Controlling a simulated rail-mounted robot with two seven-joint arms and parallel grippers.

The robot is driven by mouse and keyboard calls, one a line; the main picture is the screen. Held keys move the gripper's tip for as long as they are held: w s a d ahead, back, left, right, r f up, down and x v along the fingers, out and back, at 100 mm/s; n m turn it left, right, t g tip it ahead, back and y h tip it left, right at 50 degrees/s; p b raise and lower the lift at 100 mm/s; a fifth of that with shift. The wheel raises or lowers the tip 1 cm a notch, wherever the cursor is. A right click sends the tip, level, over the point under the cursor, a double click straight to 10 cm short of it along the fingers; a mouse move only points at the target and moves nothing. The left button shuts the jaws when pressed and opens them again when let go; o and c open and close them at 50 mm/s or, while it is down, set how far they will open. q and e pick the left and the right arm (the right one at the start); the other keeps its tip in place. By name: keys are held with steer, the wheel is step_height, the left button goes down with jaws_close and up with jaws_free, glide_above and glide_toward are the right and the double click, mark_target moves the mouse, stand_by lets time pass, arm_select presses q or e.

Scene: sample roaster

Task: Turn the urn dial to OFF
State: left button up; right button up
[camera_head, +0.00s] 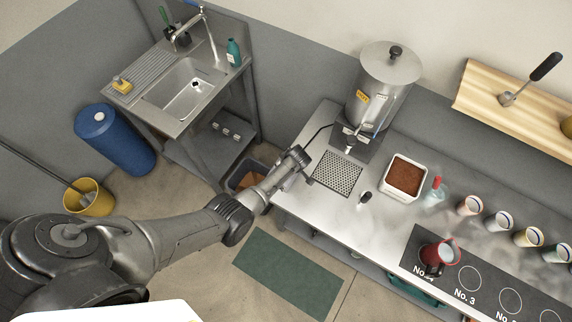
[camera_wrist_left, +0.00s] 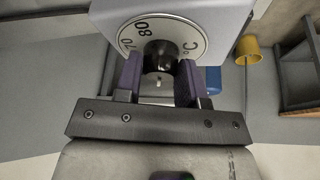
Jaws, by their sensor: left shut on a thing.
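The steel urn (camera_head: 382,85) stands at the back of the steel counter, with a black cable running left from its foot towards my left gripper (camera_head: 300,160). In the left wrist view a round pale dial plate (camera_wrist_left: 130,32) on a light grey housing shows 70, 80 and °C. Its black knob (camera_wrist_left: 160,52) sits between the two fingers of my left gripper (camera_wrist_left: 160,80), which is shut on it. No OFF mark is visible, and I cannot read the knob's pointer. In the head view my gripper hides the dial. My right gripper is not in view.
On the counter are a drip grate (camera_head: 337,174), a white tub of brown grounds (camera_head: 405,177), a red jug (camera_head: 438,256) and several cups. The sink (camera_head: 186,88) stands at the back left. A blue tank (camera_head: 116,140) and yellow bucket (camera_head: 90,198) stand on the floor.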

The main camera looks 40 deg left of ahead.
arm_select(q)
steer(key=o, duration=0.9)
steer(key=shift+d+r, duration=0.2)
steer(key=shift+r, duration=0.35)
steer(key=shift+p+v, duration=0.85)
steer(key=shift+v, duration=5.45)
